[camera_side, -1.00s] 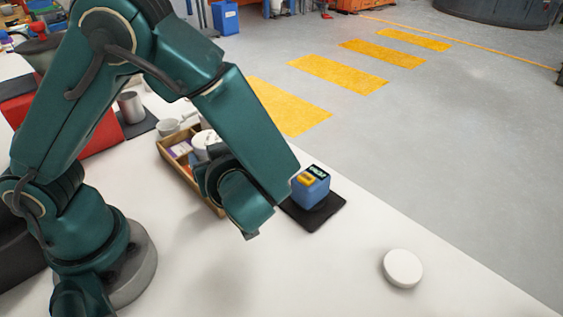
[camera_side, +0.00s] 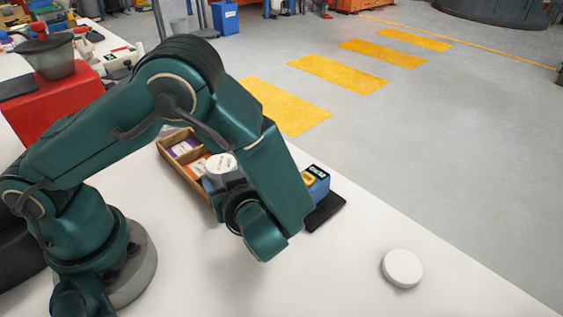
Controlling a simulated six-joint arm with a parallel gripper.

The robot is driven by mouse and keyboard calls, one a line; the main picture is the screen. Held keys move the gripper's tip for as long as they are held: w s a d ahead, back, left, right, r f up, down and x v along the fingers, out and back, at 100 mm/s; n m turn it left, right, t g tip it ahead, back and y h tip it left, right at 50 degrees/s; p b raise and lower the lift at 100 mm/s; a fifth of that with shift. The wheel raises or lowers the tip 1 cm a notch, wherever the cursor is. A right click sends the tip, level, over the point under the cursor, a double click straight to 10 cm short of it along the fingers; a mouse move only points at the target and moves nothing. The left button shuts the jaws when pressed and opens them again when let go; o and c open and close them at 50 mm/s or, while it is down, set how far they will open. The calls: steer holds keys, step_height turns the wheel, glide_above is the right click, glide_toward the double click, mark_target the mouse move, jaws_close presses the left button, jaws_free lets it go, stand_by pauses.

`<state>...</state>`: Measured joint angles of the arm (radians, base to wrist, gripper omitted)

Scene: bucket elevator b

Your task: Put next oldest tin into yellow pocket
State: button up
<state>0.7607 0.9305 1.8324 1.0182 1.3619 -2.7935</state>
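A wooden compartment tray (camera_side: 170,165) stands behind my arm. It holds a purple-and-white packet (camera_side: 185,147) and an orange-and-white item (camera_side: 197,167). A white round top with faint print (camera_side: 221,166) shows above a blue-grey body beside my wrist; I cannot tell if it is a tin or part of my wrist. A blue block (camera_side: 319,188) stands on a black mat (camera_side: 328,211), with a yellow patch (camera_side: 308,178) and a dark, green-marked top; my arm covers its left side. I cannot make out a separate yellow pocket. My gripper's fingers are hidden.
A white round disc (camera_side: 402,267) lies alone on the white table at the front right. A red machine with a grey hopper (camera_side: 52,58) stands at the back left. The table's right edge drops to the grey floor. The front middle is clear.

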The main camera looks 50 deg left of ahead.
steer(key=o, duration=0.4)
steer(key=v, duration=1.2)
steer(key=s+a+r+m+h, duration=0.2)
steer(key=a+r+m+h, duration=0.1)
steer(key=m+h, duration=0.3)
steer(key=s+a+r+m+t+h, duration=0.1)
steer(key=a+r+m+h, duration=0.3)
steer(key=m, duration=0.4)
steer(key=s+r+h, duration=0.1)
steer(key=h, duration=0.1)
steer(key=shift+r+h, duration=0.25)
steer(key=shift+h, duration=0.15)
